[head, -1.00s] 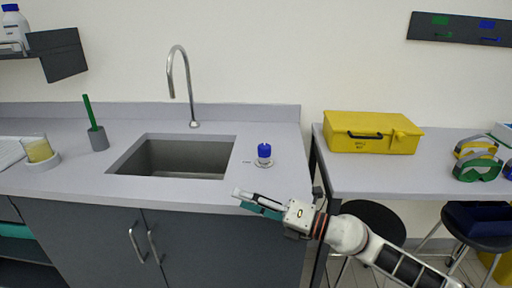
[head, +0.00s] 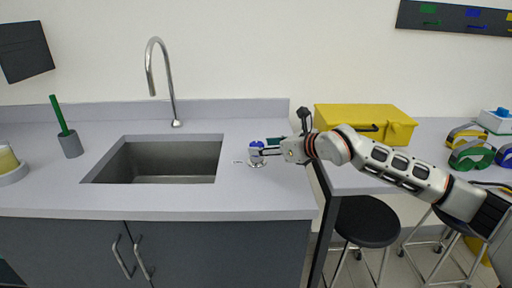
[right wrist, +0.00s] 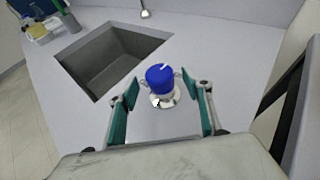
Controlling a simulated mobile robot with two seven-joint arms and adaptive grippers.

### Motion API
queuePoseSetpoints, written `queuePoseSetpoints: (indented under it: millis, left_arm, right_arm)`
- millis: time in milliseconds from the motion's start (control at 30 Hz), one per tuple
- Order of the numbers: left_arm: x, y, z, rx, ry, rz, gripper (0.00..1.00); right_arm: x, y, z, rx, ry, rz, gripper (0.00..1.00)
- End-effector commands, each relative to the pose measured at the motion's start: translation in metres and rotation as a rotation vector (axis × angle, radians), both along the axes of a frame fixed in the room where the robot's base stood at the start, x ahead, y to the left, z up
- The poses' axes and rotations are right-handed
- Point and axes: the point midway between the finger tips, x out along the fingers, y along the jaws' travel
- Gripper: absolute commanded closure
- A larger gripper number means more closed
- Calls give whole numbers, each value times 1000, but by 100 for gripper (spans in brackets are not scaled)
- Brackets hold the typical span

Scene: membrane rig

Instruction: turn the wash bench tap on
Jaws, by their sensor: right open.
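The tap knob (head: 256,148) is a blue cap on a silver base, on the bench top to the right of the sink. In the right wrist view the blue knob (right wrist: 160,78) stands upright, with a white mark on its top. My right gripper (head: 268,148) is open, and its teal fingers (right wrist: 160,98) lie one on each side of the knob. Whether either finger touches it I cannot tell. The curved silver spout (head: 160,75) stands behind the sink (head: 160,160); no water shows. My left gripper is not in view.
A yellow case (head: 365,122) and goggles (head: 470,150) are on the side table to the right. A green-handled brush (head: 66,135) stands left of the sink. A black stool (head: 366,222) is below the table. The bench front is clear.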

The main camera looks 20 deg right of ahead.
Motion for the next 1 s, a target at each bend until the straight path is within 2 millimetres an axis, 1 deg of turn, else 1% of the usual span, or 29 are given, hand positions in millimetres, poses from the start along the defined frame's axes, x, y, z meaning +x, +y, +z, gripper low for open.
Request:
queuePoseSetpoints:
  millis: [33,100,233,400,600,633,667,700,767,1000]
  left_arm:
    - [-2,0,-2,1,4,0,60]
    - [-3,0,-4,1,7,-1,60]
    - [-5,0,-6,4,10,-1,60]
    - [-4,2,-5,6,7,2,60]
    - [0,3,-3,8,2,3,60]
    - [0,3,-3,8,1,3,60]
    - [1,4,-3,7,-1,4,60]
    - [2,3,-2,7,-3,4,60]
    - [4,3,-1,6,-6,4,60]
    - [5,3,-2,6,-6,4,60]
  right_arm:
    - [7,5,-4,2,0,1,50]
    - [15,9,-8,1,1,1,50]
    - [25,15,-13,1,1,1,50]
    - [30,18,-14,1,-1,2,50]
    - [30,18,-14,2,-1,2,50]
    - [30,18,-14,1,-1,2,56]
    - [30,18,-14,1,-1,2,64]
    - [30,18,-14,1,-1,2,74]
    - [30,17,-14,1,-1,2,89]
    - [30,17,-15,1,0,5,90]
